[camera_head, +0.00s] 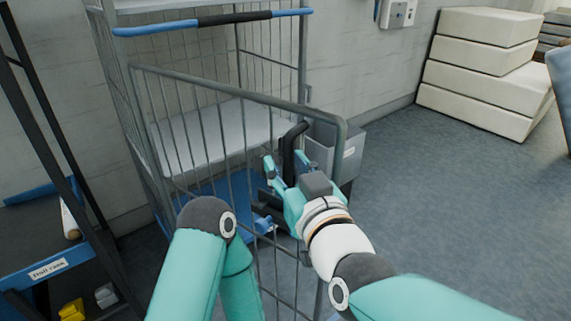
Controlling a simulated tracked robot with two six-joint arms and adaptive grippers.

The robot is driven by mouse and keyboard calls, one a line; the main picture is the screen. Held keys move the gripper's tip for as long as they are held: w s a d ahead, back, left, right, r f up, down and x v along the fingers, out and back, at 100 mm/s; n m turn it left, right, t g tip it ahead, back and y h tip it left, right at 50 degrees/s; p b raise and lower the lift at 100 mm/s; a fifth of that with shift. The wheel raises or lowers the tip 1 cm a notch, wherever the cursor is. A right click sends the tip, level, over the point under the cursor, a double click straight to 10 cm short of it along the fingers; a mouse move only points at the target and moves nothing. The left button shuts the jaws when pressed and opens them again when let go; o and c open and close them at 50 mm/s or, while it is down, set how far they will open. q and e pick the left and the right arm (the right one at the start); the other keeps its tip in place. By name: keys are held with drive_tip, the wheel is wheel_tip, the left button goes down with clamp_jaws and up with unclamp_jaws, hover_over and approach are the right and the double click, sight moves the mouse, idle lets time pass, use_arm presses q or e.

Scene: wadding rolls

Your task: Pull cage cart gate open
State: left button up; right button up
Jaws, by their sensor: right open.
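The cage cart (210,23) stands against the wall, with a blue and black bar across its top. Its grey wire gate (240,97) runs from the left post toward the front right. The gate's free upright edge stands apart from the cart's right post, so the gate is ajar. A black handle (290,145) shows near that edge. My right gripper (286,162) is open, with its fingers on either side of the handle; I cannot tell whether they touch it.
A grey box (345,150) stands by the wall behind the gate. Cream blocks (485,65) are stacked at the upper right. A dark rack (40,255) labelled "Null rank" or similar stands at the left. The floor (440,210) at right is clear.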

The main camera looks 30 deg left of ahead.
drive_tip(key=shift+s+d, duration=0.1)
drive_tip(key=v, duration=1.1)
drive_tip(key=shift+s+d, duration=0.25)
drive_tip(key=shift+d, duration=0.05)
drive_tip(key=shift+f, duration=0.1)
drive_tip(key=shift+c, duration=0.2)
